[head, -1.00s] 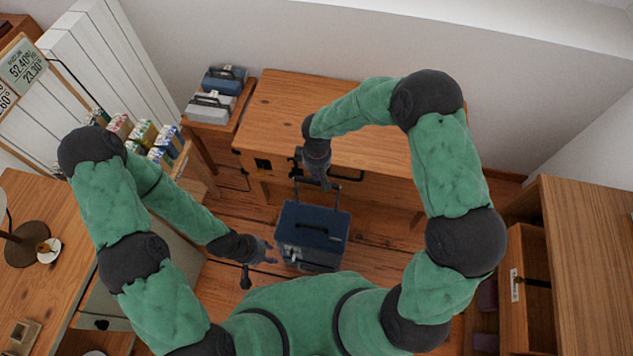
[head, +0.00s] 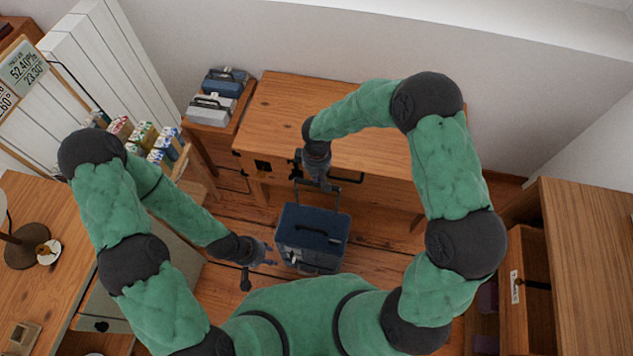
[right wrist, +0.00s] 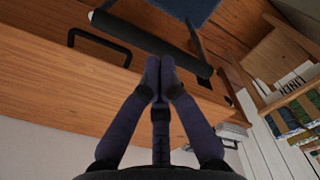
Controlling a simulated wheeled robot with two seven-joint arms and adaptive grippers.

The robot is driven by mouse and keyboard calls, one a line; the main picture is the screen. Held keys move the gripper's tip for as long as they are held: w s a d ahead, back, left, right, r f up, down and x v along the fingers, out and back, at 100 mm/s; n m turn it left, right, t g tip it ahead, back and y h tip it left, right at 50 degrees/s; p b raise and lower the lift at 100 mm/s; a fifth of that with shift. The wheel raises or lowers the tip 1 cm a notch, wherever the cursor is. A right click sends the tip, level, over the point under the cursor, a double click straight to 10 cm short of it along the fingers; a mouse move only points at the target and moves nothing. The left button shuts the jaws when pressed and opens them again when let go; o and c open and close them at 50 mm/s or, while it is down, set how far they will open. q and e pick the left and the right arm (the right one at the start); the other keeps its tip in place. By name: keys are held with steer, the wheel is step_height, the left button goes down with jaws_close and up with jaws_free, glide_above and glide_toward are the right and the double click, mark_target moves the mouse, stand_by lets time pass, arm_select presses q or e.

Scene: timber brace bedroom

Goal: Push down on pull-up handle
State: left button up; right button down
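A dark blue wheeled case (head: 312,238) stands on the floor in front of the wooden desk. Its black pull-up handle (head: 338,194) rises above the case on the desk side. In the right wrist view the handle's thick bar (right wrist: 150,40) crosses near the fingertips, with the blue case (right wrist: 185,8) beyond. My right gripper (head: 328,184) is over the handle; its fingers (right wrist: 160,70) are together with nothing seen between them. The tips overlap the bar in view; contact cannot be told. My left gripper (head: 268,261) is left of the case, apart from it; its finger opening is unclear.
The wooden desk (head: 275,110) stands behind the case, with a black drawer pull (right wrist: 100,45) in the right wrist view. Two small toolboxes (head: 212,108) sit on a stand at left. A rack of cartons (head: 145,135) is further left. Wooden shelving (head: 585,250) is at right.

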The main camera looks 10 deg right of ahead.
steer(key=shift+f+b, duration=0.85)
steer(key=shift+f, duration=0.2)
stand_by(0.5)
stand_by(0.9)
step_height(320, 180, up, 8)
steer(key=p, duration=0.5)
steer(key=shift+p, duration=0.35)
stand_by(0.7)
